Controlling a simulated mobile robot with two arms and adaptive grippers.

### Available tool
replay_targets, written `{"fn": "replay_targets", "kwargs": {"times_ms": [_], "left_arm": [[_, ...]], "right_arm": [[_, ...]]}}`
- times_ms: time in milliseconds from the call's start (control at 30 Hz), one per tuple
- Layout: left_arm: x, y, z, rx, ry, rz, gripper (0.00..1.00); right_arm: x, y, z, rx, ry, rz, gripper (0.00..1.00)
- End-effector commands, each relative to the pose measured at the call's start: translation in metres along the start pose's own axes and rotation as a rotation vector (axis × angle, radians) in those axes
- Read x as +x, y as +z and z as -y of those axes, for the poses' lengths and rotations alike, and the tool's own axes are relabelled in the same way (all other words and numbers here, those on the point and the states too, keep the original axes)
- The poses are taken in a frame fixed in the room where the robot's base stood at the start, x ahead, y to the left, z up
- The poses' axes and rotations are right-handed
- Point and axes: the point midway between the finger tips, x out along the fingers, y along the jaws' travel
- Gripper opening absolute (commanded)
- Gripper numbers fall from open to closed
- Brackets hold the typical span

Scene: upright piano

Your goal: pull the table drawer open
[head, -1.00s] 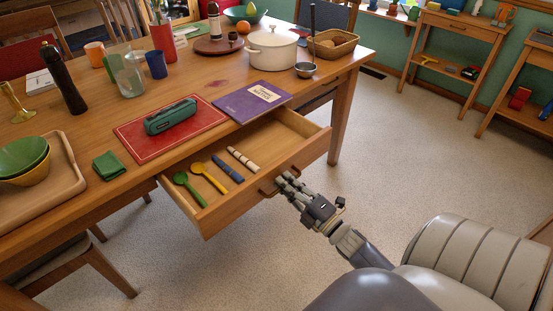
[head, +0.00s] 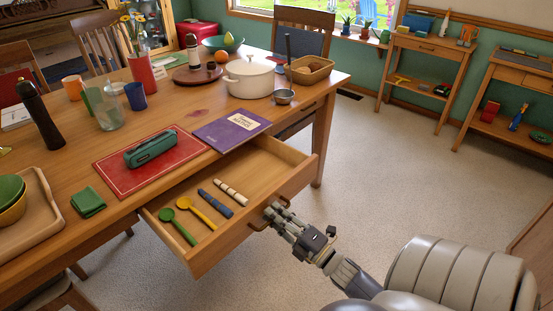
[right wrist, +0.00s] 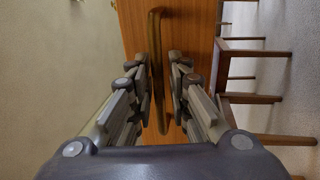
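The wooden table drawer (head: 262,212) is pulled well out from under the front of the wooden table (head: 60,172). Its brass handle (head: 257,227) is on the drawer front and also shows in the right wrist view (right wrist: 156,40). The fingers hide part of the handle in the head view. My left gripper is not in view.
In the drawer lie a green spoon (head: 178,228), a yellow spoon (head: 196,212), a blue roll (head: 222,197) and a cream-coloured roll (head: 231,187). A purple book (head: 231,129) and a red mat (head: 112,178) lie on the table above. The floor to the right is clear.

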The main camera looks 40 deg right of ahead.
Motion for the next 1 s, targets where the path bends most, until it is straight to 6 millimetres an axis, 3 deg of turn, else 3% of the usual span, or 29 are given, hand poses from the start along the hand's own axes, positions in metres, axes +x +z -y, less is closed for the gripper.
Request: {"fn": "replay_targets", "kwargs": {"times_ms": [267, 700, 1000], "left_arm": [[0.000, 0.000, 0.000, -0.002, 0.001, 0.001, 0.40], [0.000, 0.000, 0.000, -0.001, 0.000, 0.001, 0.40], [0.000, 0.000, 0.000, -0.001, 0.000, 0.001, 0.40]], "right_arm": [[-0.013, 0.001, 0.000, 0.000, -0.002, 0.003, 0.17], [-0.100, 0.000, 0.001, 0.000, -0.003, 0.002, 0.17], [-0.120, 0.000, 0.000, 0.000, 0.000, 0.000, 0.17]]}}
